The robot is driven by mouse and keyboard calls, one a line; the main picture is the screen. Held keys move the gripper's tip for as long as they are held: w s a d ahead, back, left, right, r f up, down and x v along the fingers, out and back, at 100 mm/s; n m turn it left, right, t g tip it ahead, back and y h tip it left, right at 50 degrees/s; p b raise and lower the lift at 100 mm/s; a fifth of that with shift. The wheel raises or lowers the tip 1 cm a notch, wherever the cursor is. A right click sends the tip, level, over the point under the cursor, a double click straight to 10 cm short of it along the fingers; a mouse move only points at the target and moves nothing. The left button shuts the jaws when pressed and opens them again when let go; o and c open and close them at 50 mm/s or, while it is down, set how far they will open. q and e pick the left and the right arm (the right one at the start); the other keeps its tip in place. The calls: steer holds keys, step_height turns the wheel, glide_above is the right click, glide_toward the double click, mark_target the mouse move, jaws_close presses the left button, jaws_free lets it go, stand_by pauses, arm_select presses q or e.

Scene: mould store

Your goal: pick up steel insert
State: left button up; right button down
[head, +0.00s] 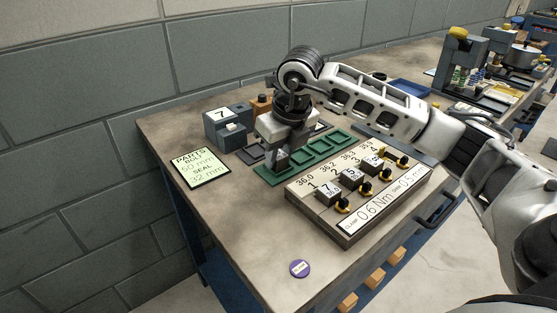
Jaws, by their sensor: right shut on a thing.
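My right gripper (276,163) reaches down from the right over the left end of the green tray (262,172). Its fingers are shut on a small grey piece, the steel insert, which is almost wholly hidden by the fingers. I cannot tell whether the piece touches the tray or is clear of it. The tray has a row of square recesses, and those to the right of the gripper look empty. My left gripper is not in view.
A labelled board with numbered blocks and black-and-yellow knobs (343,205) stands in front right. The front left bench top is clear.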

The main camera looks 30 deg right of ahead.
mark_target(280, 156)
steer(key=shift+r, duration=0.1)
steer(key=shift+r, duration=0.55)
step_height(280, 156, up, 2)
steer(key=shift+r, duration=0.2)
steer(key=s+r+b, duration=0.1)
steer(key=s+r, duration=0.8)
steer(key=s, duration=0.5)
steer(key=shift+d+r, duration=0.15)
steer(key=shift+r, duration=0.05)
